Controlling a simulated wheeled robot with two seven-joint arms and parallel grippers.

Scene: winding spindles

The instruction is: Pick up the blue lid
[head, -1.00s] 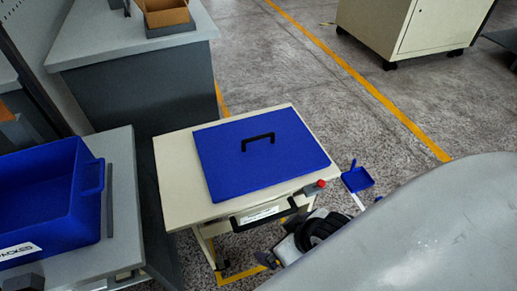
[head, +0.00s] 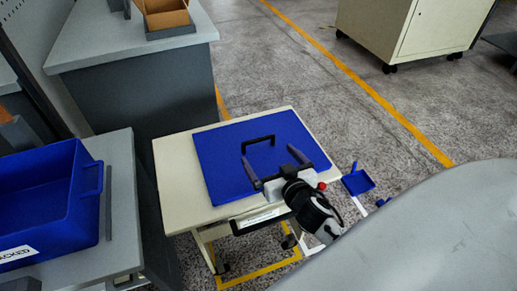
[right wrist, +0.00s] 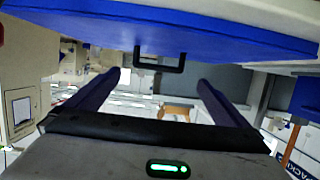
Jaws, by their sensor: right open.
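The blue lid (head: 222,150) lies flat on a small cream cart, with a black bar handle (head: 258,139) standing up from its middle. My right gripper (head: 271,168) is over the near right part of the lid, its two fingers spread and pointing toward the handle. In the right wrist view the lid (right wrist: 200,30) spans the top, and the handle (right wrist: 160,63) shows beyond and between the two open fingertips (right wrist: 158,82). Nothing is between the fingers. My left gripper is not in view.
A blue bin (head: 40,210) stands on a grey table at left. A grey workbench (head: 125,35) is behind. A blue dustpan (head: 357,181) is right of the cart.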

